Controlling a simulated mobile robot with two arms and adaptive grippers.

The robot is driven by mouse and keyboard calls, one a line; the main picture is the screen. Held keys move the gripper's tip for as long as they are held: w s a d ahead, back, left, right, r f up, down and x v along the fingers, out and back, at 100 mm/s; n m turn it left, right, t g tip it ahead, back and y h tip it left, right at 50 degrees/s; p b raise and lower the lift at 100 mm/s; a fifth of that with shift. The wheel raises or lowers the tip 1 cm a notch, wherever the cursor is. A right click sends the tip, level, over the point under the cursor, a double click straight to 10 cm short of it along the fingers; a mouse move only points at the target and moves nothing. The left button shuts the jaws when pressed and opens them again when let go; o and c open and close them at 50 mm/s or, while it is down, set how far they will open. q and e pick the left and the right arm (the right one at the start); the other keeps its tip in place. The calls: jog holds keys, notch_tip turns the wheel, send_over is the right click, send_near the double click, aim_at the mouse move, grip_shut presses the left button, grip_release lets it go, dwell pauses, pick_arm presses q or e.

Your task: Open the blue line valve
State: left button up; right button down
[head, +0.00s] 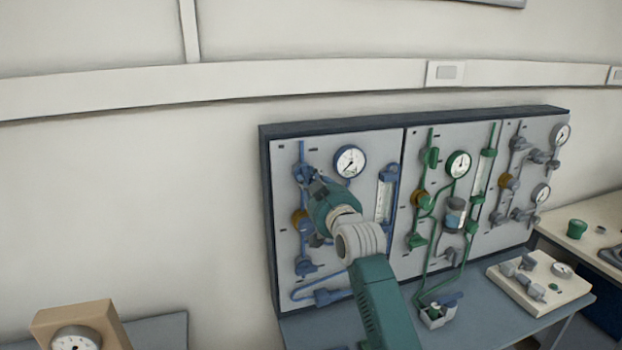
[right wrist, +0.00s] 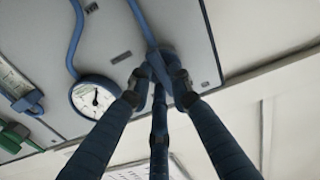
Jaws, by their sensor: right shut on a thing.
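The blue line runs on the left panel (head: 345,250), with a blue valve (head: 302,172) at its upper left, beside a round gauge (head: 350,161). My right gripper (head: 317,187) reaches that valve from the front and covers part of it. In the right wrist view the dark fingers of my right gripper (right wrist: 160,82) close in around the blue valve (right wrist: 158,56), shut on it. The handle's exact angle is hidden between the fingers. The gauge (right wrist: 95,97) also shows there, to the left. My left gripper is not in view.
A green line panel (head: 440,205) and a grey line panel (head: 530,175) stand to the right. Lower blue fittings (head: 305,266) and a blue flowmeter (head: 385,195) sit near my arm. A beige gauge box (head: 80,325) stands at lower left.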

jog(key=shift+f+m, duration=0.1)
jog(key=shift+m, duration=0.3)
jog(key=c, duration=1.6)
grip_release()
jog(key=shift+o, duration=0.2)
jog(key=v, duration=1.2)
